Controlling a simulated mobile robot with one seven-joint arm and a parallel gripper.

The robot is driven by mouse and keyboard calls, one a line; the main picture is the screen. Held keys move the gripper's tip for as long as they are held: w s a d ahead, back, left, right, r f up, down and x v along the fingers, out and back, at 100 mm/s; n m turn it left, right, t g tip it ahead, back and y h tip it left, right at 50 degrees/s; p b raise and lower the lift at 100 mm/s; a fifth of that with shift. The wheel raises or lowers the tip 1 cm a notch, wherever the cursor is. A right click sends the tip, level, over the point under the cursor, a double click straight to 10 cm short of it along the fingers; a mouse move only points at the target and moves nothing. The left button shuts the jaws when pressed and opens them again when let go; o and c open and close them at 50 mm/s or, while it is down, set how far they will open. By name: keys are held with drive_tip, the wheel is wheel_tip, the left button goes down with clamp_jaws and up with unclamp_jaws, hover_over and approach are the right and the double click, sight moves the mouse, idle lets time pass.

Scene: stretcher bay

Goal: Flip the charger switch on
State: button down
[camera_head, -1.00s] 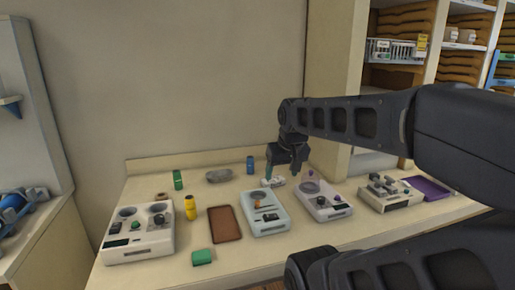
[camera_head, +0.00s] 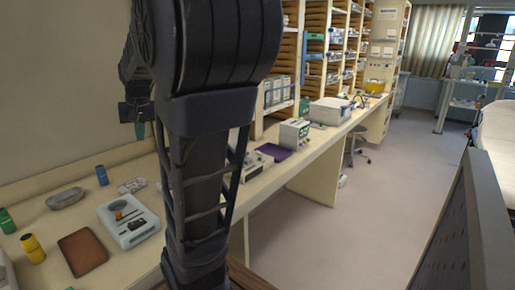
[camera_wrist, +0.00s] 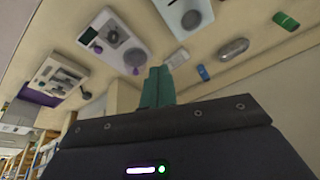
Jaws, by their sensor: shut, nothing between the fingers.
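My gripper (camera_head: 140,131) is above the back of the counter in the head view, partly hidden by my arm. Its teal fingers (camera_wrist: 157,88) are together and empty in the wrist view. I cannot tell which device is the charger. A pale blue-white device (camera_head: 128,221) lies on the counter at left. A white device with purple knobs (camera_wrist: 115,40) shows in the wrist view; my arm hides it in the head view. A device with levers (camera_wrist: 58,76) stands beside it. A white box with a green front part (camera_head: 295,133) stands farther along the counter.
A brown tray (camera_head: 82,251), yellow bottle (camera_head: 33,248), blue cylinder (camera_head: 102,175) and grey oval dish (camera_head: 65,198) are on the counter (camera_head: 30,205). A purple tray (camera_head: 275,151) and large white box (camera_head: 330,111) lie farther right.

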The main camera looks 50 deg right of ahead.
drive_tip(key=w+d+m, duration=0.2)
drive_tip(key=w+d, duration=0.2)
drive_tip(key=d, duration=0.4)
drive_tip(key=w+d+m, duration=0.2)
drive_tip(key=w+d, duration=0.2)
drive_tip(key=d, duration=0.4)
drive_tip(key=m+g, duration=0.1)
drive_tip(key=m, duration=0.9)
hover_over(257, 151)
drive_tip(key=s, duration=0.3)
wheel_tip(257, 151, down, 14)
drive_tip(key=f, duration=0.1)
drive_tip(key=shift+s+d+r, duration=0.1)
drive_tip(key=shift+s+r, duration=0.05)
drive_tip(key=shift+r, duration=0.05)
drive_tip(key=shift+f, duration=0.1)
drive_tip(key=x, duration=1.3)
drive_tip(key=shift+s+a+f, duration=0.1)
drive_tip(key=shift+a+f, duration=0.15)
drive_tip(key=shift+f, duration=0.2)
